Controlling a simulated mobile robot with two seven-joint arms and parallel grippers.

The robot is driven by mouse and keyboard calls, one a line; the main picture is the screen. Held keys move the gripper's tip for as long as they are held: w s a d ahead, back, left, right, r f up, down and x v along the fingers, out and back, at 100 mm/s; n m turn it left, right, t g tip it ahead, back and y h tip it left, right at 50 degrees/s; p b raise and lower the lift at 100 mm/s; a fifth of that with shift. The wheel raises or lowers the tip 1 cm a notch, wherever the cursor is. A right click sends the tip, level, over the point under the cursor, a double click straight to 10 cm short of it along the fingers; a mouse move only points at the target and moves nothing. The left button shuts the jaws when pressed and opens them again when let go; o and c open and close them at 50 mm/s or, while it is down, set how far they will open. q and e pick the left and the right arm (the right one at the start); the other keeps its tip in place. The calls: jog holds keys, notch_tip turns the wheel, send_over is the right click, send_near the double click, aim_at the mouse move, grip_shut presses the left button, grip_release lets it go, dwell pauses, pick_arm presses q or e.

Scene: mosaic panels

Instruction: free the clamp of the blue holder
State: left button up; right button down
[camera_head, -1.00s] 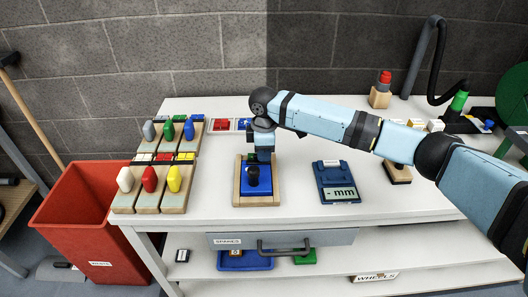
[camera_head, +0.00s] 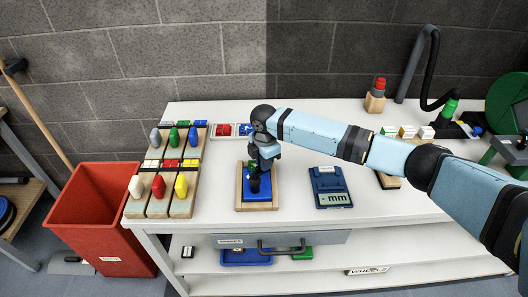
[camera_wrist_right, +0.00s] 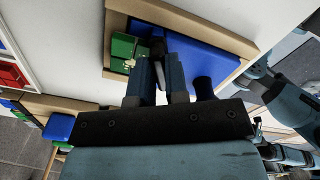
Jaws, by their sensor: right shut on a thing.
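The blue holder (camera_head: 263,206) is a wooden frame with a blue bed, lying on the white table in front of me. A dark knob (camera_head: 254,186) stands on its bed; a dark knob also shows in the right wrist view (camera_wrist_right: 203,88). A small green block (camera_wrist_right: 124,47) sits at one end of the bed. My right gripper (camera_head: 257,170) is tilted low over the holder. In the right wrist view its fingers (camera_wrist_right: 159,65) are shut on a dark piece, probably the clamp's lever, mostly hidden. My left gripper is not in view.
Several holders with coloured knobs (camera_head: 158,186) stand at the left. A red bin (camera_head: 100,225) is beyond the table's left edge. A dark blue gauge marked "mm" (camera_head: 330,187) lies right of the holder. The table between holder and gauge is clear.

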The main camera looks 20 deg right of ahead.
jog(key=n+p, duration=0.2)
jog(key=shift+s+r+n, duration=0.1)
jog(key=shift+r+n, duration=0.05)
jog(key=shift+n, duration=0.25)
jog(key=shift+n+p, duration=0.5)
jog(key=shift+n, duration=0.4)
jog(key=shift+s+d+n+p, duration=0.15)
jog(key=shift+n+p, duration=0.25)
jog(key=shift+n, duration=0.5)
jog(key=n, duration=0.2)
jog(key=shift+d+n+p, duration=0.1)
jog(key=shift+n+p, duration=0.2)
jog(key=shift+p, duration=0.05)
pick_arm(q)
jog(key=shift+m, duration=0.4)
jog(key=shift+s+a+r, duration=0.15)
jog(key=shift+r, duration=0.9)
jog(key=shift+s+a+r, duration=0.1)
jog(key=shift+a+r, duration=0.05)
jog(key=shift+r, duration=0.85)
pick_arm(e)
jog(key=shift+d+n, duration=0.1)
jog(key=shift+n, duration=1.4)
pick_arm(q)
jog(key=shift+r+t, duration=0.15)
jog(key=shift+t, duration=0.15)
pick_arm(e)
jog(key=c, duration=1.1)
grip_release()
